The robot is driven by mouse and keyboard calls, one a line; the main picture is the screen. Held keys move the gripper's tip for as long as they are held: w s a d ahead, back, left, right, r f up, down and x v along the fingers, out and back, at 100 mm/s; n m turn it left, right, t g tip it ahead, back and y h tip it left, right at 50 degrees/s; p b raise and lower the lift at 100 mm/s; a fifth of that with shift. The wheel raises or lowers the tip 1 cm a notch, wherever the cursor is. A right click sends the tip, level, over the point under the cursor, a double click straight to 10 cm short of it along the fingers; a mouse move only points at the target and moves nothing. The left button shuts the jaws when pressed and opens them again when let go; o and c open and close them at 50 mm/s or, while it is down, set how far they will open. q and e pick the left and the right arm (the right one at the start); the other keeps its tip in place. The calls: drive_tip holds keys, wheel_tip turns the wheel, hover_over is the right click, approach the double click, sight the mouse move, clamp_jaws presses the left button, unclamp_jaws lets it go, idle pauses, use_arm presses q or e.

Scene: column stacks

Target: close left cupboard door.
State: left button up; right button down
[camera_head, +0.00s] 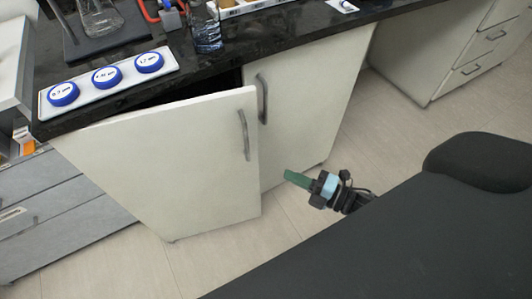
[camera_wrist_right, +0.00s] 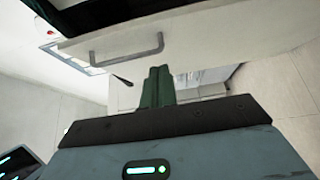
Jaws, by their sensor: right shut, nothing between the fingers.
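The left cupboard door (camera_head: 165,165) is white and stands partly open, swung out from under the dark countertop, with a dark gap along its top edge. Its grey handle (camera_head: 244,135) is near its right edge. The right cupboard door (camera_head: 310,100) beside it looks closed. My right gripper (camera_head: 290,176) has green fingers and is shut and empty, to the right of the left door's free edge and apart from it in the picture. The right wrist view shows the closed fingers (camera_wrist_right: 157,86) below a white panel with a grey handle (camera_wrist_right: 125,50); which panel cannot be told. My left gripper is not in view.
The black countertop (camera_head: 270,47) holds a white tray (camera_head: 85,92) with blue-lidded round containers, a glass bottle (camera_head: 206,35) and a flask (camera_head: 98,18). White drawers (camera_head: 482,60) stand at the right. The tiled floor (camera_head: 400,128) before the cupboard is clear.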

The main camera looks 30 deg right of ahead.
sight(252, 149)
drive_tip(key=shift+w+a, duration=0.55)
drive_tip(key=shift+w, duration=1.1)
drive_tip(key=shift+w+a, duration=0.5)
drive_tip(key=shift+w, duration=1.2)
drive_tip(key=shift+w+a, duration=0.55)
drive_tip(key=shift+w, duration=1.1)
